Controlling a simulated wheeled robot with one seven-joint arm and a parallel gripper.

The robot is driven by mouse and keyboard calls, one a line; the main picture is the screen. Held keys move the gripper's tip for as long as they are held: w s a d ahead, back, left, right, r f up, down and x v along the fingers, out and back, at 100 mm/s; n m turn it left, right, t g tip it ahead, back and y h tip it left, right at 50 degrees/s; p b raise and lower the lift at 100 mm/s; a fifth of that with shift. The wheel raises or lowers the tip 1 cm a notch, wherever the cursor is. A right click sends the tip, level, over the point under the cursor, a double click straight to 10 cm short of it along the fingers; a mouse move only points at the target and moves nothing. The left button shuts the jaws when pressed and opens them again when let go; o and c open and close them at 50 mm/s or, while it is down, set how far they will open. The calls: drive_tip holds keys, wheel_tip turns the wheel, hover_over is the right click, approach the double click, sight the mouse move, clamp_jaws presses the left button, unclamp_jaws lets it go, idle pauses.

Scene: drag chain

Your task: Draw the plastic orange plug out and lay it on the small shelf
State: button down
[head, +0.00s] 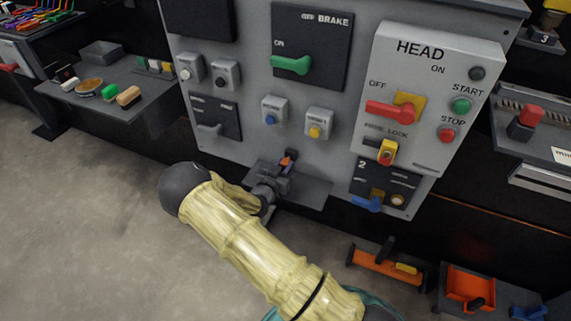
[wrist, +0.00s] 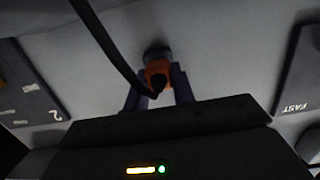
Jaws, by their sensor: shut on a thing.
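The orange plug (wrist: 158,68) is between the two fingers of my gripper (wrist: 160,78), which is shut on it. A dark round socket (wrist: 156,49) shows right behind the plug on the grey panel; I cannot tell how deep the plug sits in it. A black cable (wrist: 105,45) runs from the plug to the upper left. In the head view, my gripper (head: 283,172) is at the panel's lower part, with a little of the orange plug (head: 288,157) showing. The small grey shelf (head: 312,191) juts out just below; my gripper and arm hide part of it.
The panel above carries a green brake lever (head: 291,64), blue (head: 274,110) and yellow (head: 316,131) buttons. A head box (head: 425,100) with a red lever is at right. A side table (head: 115,105) at left holds brushes. Orange items (head: 385,265) lie low right.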

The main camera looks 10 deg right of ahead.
drive_tip(key=shift+s+a, duration=0.15)
drive_tip(key=shift+s, duration=0.2)
drive_tip(key=shift+s+a, duration=0.2)
drive_tip(key=shift+s, duration=0.15)
drive_tip(key=shift+s+a, duration=0.1)
drive_tip(key=shift+a, duration=0.05)
idle(0.3)
drive_tip(key=shift+f+p+v, duration=0.15)
drive_tip(key=shift+p+v, duration=0.05)
drive_tip(key=shift+v, duration=1)
drive_tip(key=shift+f+p+v, duration=0.2)
drive_tip(key=shift+v, duration=0.95)
